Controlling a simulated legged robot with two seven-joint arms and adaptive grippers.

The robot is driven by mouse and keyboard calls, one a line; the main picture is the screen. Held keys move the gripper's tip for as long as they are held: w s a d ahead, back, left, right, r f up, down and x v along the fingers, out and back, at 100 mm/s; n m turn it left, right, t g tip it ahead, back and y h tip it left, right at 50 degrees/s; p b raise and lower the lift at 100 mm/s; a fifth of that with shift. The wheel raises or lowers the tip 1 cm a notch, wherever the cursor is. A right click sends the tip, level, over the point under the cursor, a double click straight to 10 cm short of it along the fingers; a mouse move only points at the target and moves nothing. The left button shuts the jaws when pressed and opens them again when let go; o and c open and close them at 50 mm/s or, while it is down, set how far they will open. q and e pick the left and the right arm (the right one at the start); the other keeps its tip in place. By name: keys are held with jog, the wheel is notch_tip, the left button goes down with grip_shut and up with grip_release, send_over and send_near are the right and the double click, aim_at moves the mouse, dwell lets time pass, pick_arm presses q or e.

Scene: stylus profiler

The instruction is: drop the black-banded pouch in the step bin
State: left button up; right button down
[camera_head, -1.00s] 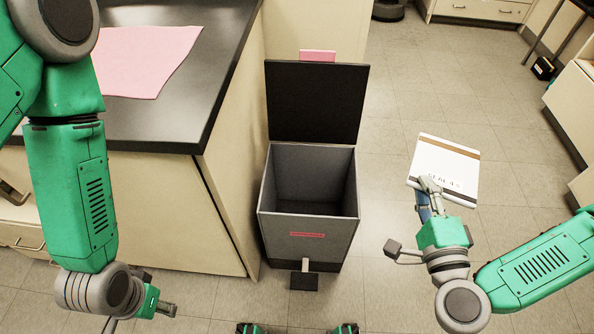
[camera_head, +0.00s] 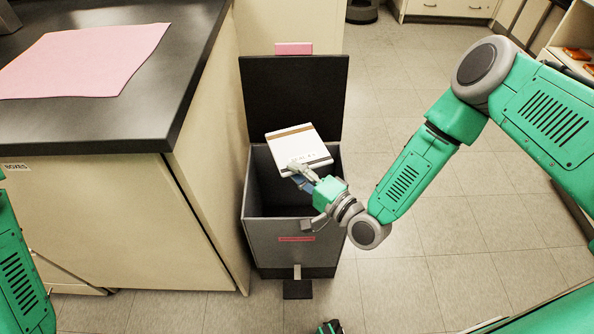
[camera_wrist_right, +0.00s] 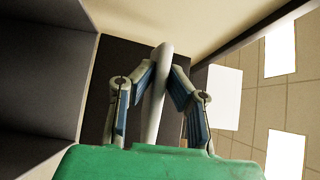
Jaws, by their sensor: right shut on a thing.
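The pouch (camera_head: 298,146) is flat and white with a brown band near its top and a dark band near its lower edge. My right gripper (camera_head: 300,170) is shut on its lower edge and holds it tilted over the mouth of the step bin. The right wrist view shows the pouch (camera_wrist_right: 157,100) edge-on between the fingers (camera_wrist_right: 158,95). The step bin (camera_head: 268,240) is a dark grey box with its black lid (camera_head: 293,95) raised and a red label in front. The pouch and gripper hide part of its inside. My left gripper is out of view.
A black-topped counter (camera_head: 150,115) with a pink sheet (camera_head: 85,62) stands left of the bin, its side close to it. The bin's pedal (camera_head: 298,290) sticks out in front. Tiled floor (camera_head: 440,220) is open to the right. Shelves stand at the far right.

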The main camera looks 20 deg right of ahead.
jog(key=shift+a, duration=0.35)
notch_tip(320, 180, down, 8)
jog(key=b, duration=0.7)
jog(key=shift+a, duration=0.2)
jog(key=c, duration=1.5)
grip_release()
jog(key=shift+r, duration=0.1)
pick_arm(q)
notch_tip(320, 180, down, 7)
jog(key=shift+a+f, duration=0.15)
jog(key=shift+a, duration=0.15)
pick_arm(e)
jog(key=shift+d, duration=0.35)
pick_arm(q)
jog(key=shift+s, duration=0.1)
pick_arm(e)
jog(key=shift+s, duration=0.1)
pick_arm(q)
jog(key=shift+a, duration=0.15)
pick_arm(e)
jog(key=v, duration=1.2)
